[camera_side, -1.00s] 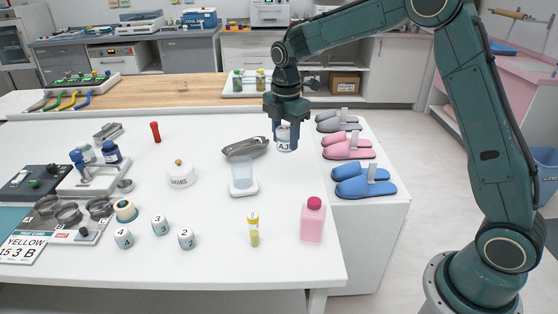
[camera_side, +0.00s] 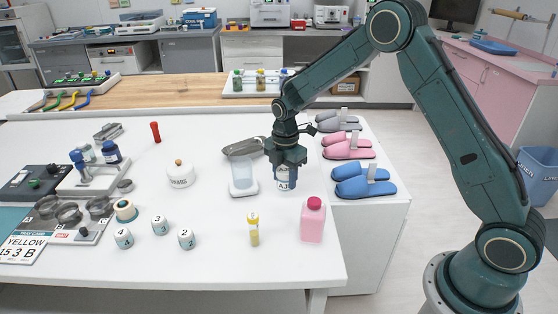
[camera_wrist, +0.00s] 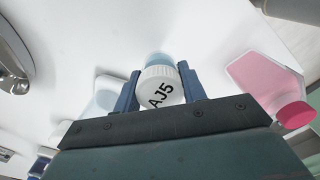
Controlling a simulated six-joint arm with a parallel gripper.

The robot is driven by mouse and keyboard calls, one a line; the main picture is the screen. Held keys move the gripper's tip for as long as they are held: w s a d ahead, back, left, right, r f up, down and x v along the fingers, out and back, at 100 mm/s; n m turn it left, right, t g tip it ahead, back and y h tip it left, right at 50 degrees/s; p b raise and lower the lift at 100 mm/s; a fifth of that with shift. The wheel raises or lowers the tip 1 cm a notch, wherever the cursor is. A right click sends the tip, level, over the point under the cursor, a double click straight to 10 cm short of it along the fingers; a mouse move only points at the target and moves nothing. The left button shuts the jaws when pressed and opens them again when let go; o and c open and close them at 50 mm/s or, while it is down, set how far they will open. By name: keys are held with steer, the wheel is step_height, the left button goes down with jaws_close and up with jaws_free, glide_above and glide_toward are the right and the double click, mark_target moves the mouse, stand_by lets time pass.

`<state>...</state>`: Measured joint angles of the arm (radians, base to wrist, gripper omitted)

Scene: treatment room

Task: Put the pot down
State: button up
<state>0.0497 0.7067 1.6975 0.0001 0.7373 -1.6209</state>
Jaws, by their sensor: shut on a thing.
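A small pot (camera_side: 283,183) with a white lid marked AJ5 is between the fingers of my gripper (camera_side: 286,178). The wrist view shows the lid of the pot (camera_wrist: 160,91) facing the camera, a finger of my gripper (camera_wrist: 159,82) on each side, and a pale blue body beyond it. My gripper is shut on the pot and points down over the right part of the white table (camera_side: 210,265). The pot looks upright and low over the table; I cannot tell whether its base touches.
A pink bottle (camera_side: 312,221) stands to the front right and a clear tray-like holder (camera_side: 243,185) is close on the left. A steel dish (camera_side: 243,147) lies behind. Slippers (camera_side: 363,186) sit to the right. A yellow-capped vial (camera_side: 254,230) stands in front.

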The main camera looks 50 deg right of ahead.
mark_target(284, 188)
steer(key=shift+f, duration=2.1)
steer(key=shift+f, duration=0.15)
steer(key=o, duration=1)
step_height(284, 188, up, 12)
steer(key=shift+r, duration=0.2)
